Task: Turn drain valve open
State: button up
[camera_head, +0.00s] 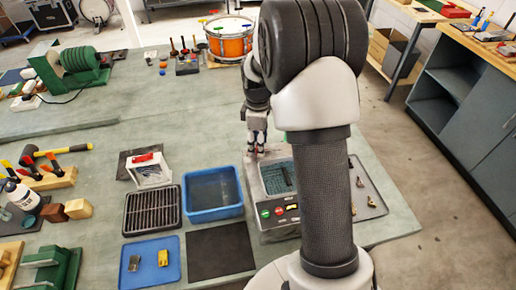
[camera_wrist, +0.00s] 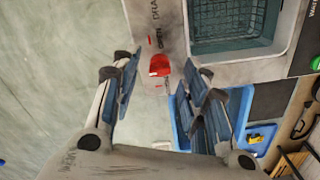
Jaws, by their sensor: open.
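The drain valve has a red handle (camera_wrist: 159,66), seen in the wrist view on the side of a grey washer tank near printed lettering that includes "DRAIN" and "OPEN". The tank (camera_head: 268,214) stands at the table's right part in the head view, with a mesh basket (camera_wrist: 228,18) inside. My gripper (camera_wrist: 163,62) is open, its blue-padded fingers on either side of the handle in the picture. I cannot tell whether they touch it. In the head view my gripper (camera_head: 257,142) is at the tank's far left corner, where the valve is too small to make out.
A blue tub (camera_head: 212,213) and a black rack (camera_head: 152,210) stand left of the tank. A black mat (camera_head: 220,250) and a blue tray (camera_head: 150,275) lie nearer. Small parts lie on a tray right of the tank.

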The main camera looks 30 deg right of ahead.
jog(key=shift+f, duration=0.85)
grip_shut()
